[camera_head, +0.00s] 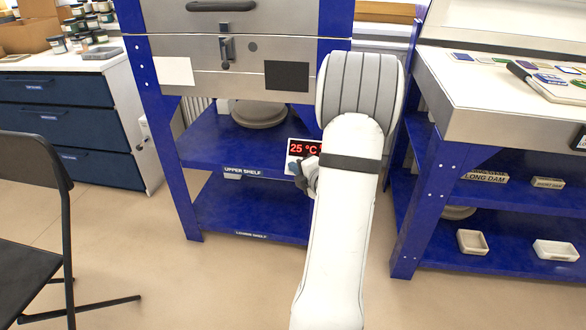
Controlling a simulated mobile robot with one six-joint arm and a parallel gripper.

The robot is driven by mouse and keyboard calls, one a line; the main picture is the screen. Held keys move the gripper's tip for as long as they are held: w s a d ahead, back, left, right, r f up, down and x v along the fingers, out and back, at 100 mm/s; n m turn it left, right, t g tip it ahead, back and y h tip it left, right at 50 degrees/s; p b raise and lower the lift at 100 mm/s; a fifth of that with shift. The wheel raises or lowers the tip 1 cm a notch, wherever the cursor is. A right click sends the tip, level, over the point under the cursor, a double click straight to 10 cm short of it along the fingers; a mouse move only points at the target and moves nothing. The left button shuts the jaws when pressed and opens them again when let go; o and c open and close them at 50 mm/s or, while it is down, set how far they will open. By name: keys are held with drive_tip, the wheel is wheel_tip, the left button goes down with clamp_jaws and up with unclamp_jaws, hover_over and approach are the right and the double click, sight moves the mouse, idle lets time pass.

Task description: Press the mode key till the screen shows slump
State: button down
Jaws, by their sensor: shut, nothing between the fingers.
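The controller screen (303,149) shows "25 °C" in red at the front edge of the kiln stand's upper shelf. My arm covers its right part, so any further text is hidden. The mode key cannot be made out; my gripper and arm cover the area below and right of the screen. My gripper (300,172) is shut and empty, close in front of the controller's lower part. I cannot tell whether it touches the controller.
The kiln (235,50) stands above the blue upper shelf (215,148) and lower shelf (225,210). A white-topped table (480,108) stands right, drawers (65,130) left. A black chair (30,190) is at the left front. Floor between chair and stand is clear.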

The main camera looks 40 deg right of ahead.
drive_tip(key=shift+s+a+r+p, duration=0.3)
drive_tip(key=shift+s+a+r, duration=0.95)
drive_tip(key=shift+a+r, duration=0.25)
drive_tip(key=shift+r, duration=0.1)
idle(0.7)
